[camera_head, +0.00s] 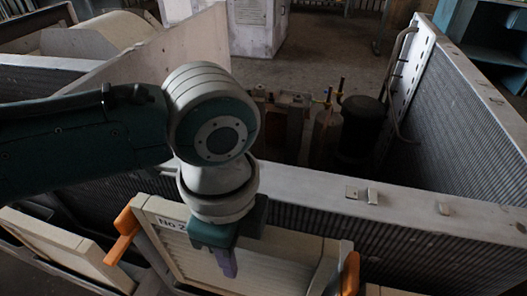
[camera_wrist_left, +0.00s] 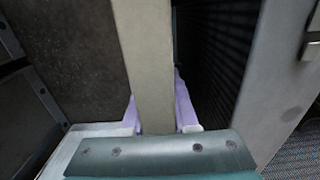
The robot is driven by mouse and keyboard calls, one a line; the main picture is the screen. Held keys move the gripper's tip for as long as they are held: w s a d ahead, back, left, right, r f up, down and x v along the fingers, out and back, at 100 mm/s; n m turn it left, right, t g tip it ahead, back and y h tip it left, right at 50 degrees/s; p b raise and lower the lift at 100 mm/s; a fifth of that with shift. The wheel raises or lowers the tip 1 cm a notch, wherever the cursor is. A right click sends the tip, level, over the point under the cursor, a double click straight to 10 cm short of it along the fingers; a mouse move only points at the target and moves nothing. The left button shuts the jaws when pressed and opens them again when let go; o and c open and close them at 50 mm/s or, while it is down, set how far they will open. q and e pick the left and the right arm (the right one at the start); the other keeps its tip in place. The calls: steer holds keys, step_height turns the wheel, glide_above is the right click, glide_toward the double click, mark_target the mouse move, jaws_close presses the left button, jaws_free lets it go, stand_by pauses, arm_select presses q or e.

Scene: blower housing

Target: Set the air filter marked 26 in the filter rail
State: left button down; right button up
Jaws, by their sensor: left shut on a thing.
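A cream-framed air filter (camera_head: 162,240) stands tilted at the bottom of the head view. Its label shows "No 2"; the rest of the mark is hidden behind my left gripper (camera_head: 226,264). That gripper points down over the filter's top edge, with its purple fingers on it. In the left wrist view the fingers (camera_wrist_left: 158,112) are shut on both sides of the pale filter edge (camera_wrist_left: 143,50). Orange clips stand at the filter's left (camera_head: 122,238) and right (camera_head: 350,273). I cannot tell how the filter's lower edge sits in a rail. My right gripper is out of view.
Another cream panel (camera_head: 62,246) leans at the lower left. A long grey finned wall with a metal top rim (camera_head: 400,203) runs close behind the filter. A dark cylinder (camera_head: 360,130) and pipes stand beyond it. A finned panel (camera_head: 455,110) rises at the right.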

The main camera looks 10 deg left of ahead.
arm_select(q)
steer(key=shift+f, duration=0.1)
stand_by(0.3)
steer(key=shift+f+b, duration=0.9)
steer(key=shift+f, duration=0.5)
steer(key=shift+f+b, duration=0.9)
steer(key=shift+f, duration=0.35)
steer(key=shift+f+b, duration=0.55)
steer(key=shift+f, duration=0.2)
